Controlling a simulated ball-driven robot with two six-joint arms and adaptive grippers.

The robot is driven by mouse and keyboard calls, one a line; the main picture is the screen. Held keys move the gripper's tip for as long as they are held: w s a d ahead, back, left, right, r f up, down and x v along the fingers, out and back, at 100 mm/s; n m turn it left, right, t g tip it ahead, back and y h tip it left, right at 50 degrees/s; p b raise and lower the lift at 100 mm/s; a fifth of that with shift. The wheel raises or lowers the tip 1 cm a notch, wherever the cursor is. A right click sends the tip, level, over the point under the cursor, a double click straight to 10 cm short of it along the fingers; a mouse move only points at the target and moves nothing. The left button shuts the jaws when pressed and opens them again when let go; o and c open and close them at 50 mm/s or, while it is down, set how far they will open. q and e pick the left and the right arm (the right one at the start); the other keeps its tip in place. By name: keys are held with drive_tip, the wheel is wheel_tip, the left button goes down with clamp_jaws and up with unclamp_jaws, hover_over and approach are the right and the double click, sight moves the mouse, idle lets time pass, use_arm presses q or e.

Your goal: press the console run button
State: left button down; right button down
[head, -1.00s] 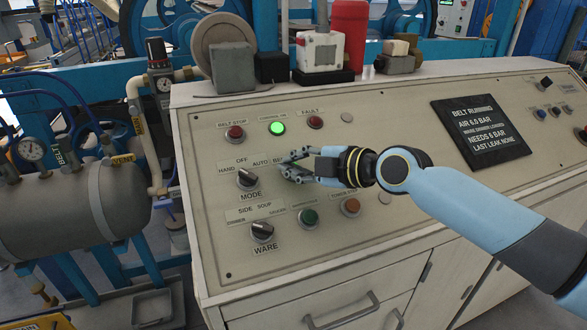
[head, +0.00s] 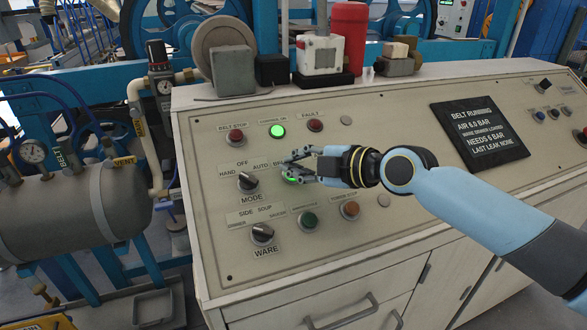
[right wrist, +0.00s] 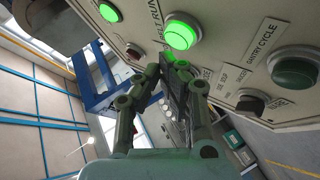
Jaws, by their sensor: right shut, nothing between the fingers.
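The belt run button (right wrist: 181,30) glows green in the right wrist view, beside a label reading BELT RUN. In the head view the button (head: 291,179) is mostly hidden behind my right gripper, with a green glow showing. My right gripper (head: 286,168) is shut and empty, its fingers over the button area. In the right wrist view the closed fingertips (right wrist: 173,62) are just below the button, lit green by it; I cannot tell whether they touch the panel. The sloped console (head: 390,115) carries a dark display (head: 480,133) reading BELT RUNNING. My left gripper is not in view.
A green lamp (head: 277,131) is lit between the belt stop button (head: 235,135) and the fault lamp (head: 315,125). Mode knob (head: 247,180), ware knob (head: 262,232), dark green button (head: 308,220) and orange button (head: 350,209) surround my gripper. Boxes stand on the console's top ledge.

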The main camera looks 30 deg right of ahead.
drive_tip(key=r+p, duration=0.1)
drive_tip(key=s+r+p, duration=0.1)
drive_tip(key=r, duration=0.1)
drive_tip(key=s+r+p, duration=0.1)
drive_tip(key=p, duration=0.1)
drive_tip(key=shift+s+a+r, duration=0.15)
drive_tip(key=shift+s+a, duration=0.1)
drive_tip(key=shift+a, duration=0.05)
idle(0.9)
